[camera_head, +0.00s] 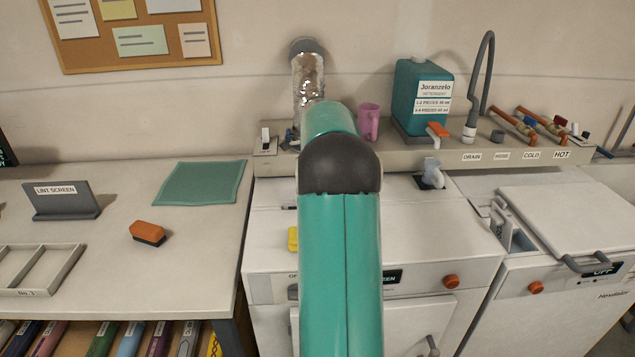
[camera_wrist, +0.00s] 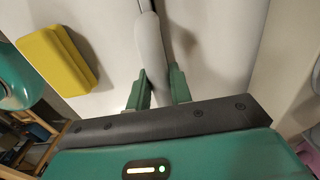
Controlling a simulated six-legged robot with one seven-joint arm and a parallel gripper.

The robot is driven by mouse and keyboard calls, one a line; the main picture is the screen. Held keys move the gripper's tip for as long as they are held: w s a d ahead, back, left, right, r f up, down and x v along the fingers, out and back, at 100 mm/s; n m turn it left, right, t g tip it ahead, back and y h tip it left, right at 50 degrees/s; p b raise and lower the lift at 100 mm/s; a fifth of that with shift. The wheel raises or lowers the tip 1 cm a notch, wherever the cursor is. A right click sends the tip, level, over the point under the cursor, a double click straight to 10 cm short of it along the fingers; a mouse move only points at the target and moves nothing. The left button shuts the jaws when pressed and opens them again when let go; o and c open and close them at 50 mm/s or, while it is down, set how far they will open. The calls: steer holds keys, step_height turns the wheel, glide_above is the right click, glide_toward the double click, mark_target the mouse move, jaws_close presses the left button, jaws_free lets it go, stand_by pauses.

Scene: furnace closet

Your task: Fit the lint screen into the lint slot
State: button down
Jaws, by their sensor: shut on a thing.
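My gripper (camera_wrist: 160,88) shows in the wrist view, its two green fingers shut around the lower end of a long pale piece, apparently the lint screen (camera_wrist: 149,52) seen nearly edge-on. The piece runs up to the top of the picture. In the head view my arm hides the gripper and the held piece. A grey stand labelled LINT SCREEN (camera_head: 62,203) is on the left table, with no separate screen visible on it.
A yellow block (camera_wrist: 57,58) lies left of my fingers on the white machine (camera_head: 430,238). An orange brush (camera_head: 148,233) and green cloth (camera_head: 203,183) lie on the table. A teal detergent jug (camera_head: 420,95), pink cup (camera_head: 369,122) and grey spout (camera_head: 481,85) stand behind.

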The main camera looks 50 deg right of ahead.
steer(key=shift+f, duration=0.65)
steer(key=c, duration=1.2)
jaws_free()
steer(key=shift+o, duration=0.2)
steer(key=shift+r, duration=0.1)
steer(key=shift+r, duration=3.9)
